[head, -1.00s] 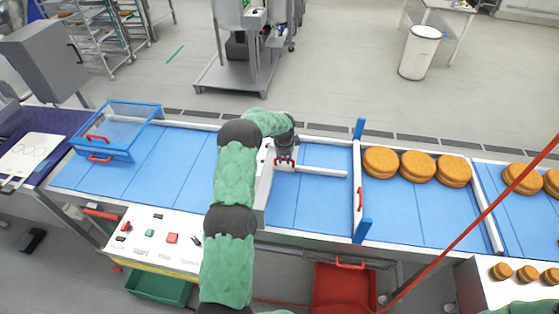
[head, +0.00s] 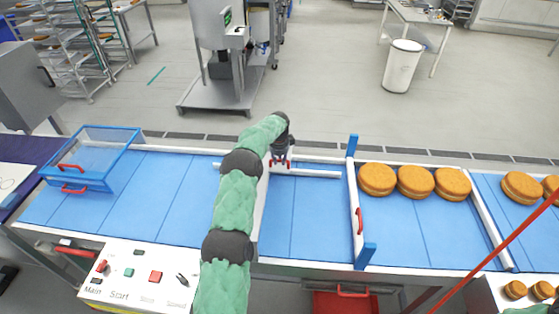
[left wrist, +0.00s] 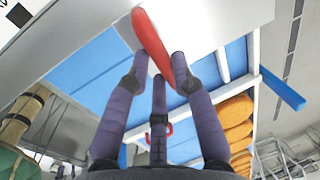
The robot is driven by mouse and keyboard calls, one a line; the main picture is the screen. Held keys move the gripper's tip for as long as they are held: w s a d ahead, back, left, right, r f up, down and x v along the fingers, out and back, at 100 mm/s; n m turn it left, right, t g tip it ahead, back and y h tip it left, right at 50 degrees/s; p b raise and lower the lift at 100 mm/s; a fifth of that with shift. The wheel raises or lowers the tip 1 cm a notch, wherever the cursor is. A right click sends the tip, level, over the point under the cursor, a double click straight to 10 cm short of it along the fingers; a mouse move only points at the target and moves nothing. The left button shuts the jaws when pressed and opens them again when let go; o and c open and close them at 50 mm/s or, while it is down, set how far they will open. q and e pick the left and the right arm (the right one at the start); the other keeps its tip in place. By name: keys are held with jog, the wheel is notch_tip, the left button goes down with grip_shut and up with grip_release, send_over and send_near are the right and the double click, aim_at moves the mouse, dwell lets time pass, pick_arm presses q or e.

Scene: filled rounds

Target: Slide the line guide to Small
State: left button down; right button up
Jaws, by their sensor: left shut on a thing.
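The line guide (head: 318,174) is a white rail lying across the blue belt, close to the far side wall and roughly parallel to it. My left gripper (head: 280,162) is shut on its red handle, above the belt near the white crosswise housing. In the left wrist view the red handle (left wrist: 152,42) sits between the fingers. The left part of the rail is mostly hidden by my left arm. I cannot read any Small marking. My right gripper is not in view.
A blue-posted gate (head: 357,205) with a red handle stands right of the guide. Several browned rounds (head: 416,182) sit on the belt beyond it. A clear blue-framed cover (head: 95,155) is at the left. A control panel (head: 138,277) stands in front.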

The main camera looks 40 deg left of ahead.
pick_arm(q)
jog(key=c, duration=1)
grip_release()
jog(key=shift+c, duration=0.2)
notch_tip(320, 180, up, 12)
jog(key=s+d, duration=0.1)
jog(key=s, duration=0.1)
jog(key=shift+f, duration=0.15)
jog(key=shift+d, duration=0.1)
